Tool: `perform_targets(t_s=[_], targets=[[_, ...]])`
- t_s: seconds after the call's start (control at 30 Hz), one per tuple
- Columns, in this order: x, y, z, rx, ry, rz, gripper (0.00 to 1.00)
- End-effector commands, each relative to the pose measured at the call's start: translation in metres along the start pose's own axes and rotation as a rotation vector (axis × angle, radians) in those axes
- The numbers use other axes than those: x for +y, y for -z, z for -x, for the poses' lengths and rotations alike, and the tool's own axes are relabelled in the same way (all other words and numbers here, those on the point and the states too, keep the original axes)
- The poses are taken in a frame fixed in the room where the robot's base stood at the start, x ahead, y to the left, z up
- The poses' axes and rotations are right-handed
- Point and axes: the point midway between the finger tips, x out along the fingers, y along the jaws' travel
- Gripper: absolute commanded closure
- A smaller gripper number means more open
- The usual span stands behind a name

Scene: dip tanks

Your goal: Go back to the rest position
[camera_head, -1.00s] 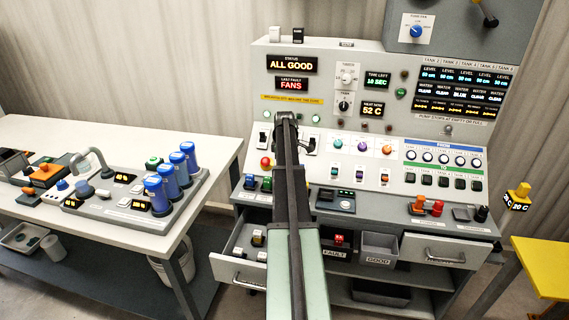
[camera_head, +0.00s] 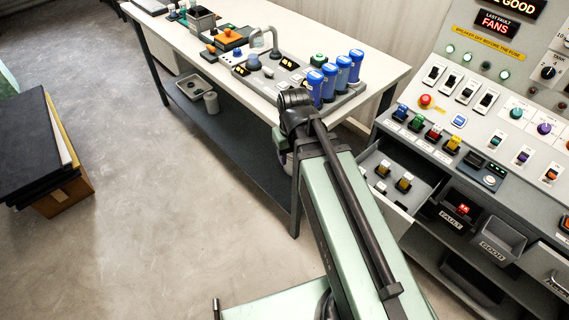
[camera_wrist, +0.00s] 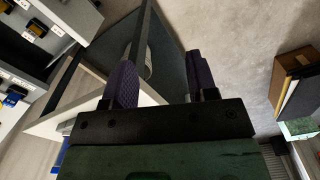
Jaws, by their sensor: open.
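My gripper (camera_wrist: 163,80) shows in the wrist view with its two dark purple fingers spread apart. Nothing is held between them. Beyond the fingers I see the bench's leg and lower shelf and the grey floor. In the head view my green arm rises from the bottom right toward the near corner of the white bench (camera_head: 385,72), and the gripper itself is hidden behind the arm.
The control panel (camera_head: 470,130) stands at the right, with an open drawer (camera_head: 398,192) below it. FAULT bin (camera_head: 449,218) holds a red piece; GOOD bin (camera_head: 487,249) is beside it. Blue cylinders (camera_head: 330,82) stand on the bench. Dark stacked boards (camera_head: 35,150) lie left. Mid-floor is clear.

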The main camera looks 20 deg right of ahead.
Motion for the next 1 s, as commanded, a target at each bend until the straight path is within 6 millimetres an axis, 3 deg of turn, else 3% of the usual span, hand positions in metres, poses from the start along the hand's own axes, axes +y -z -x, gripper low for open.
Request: perform_targets(t_s=[0.03,0.17,1.0], targets=[[-0.022,-0.021,0.000,0.000,-0.001,-0.011,0.47],[-0.041,-0.033,0.000,0.000,-0.001,-0.043,0.47],[-0.039,-0.029,0.000,0.000,0.000,-0.045,0.47]])
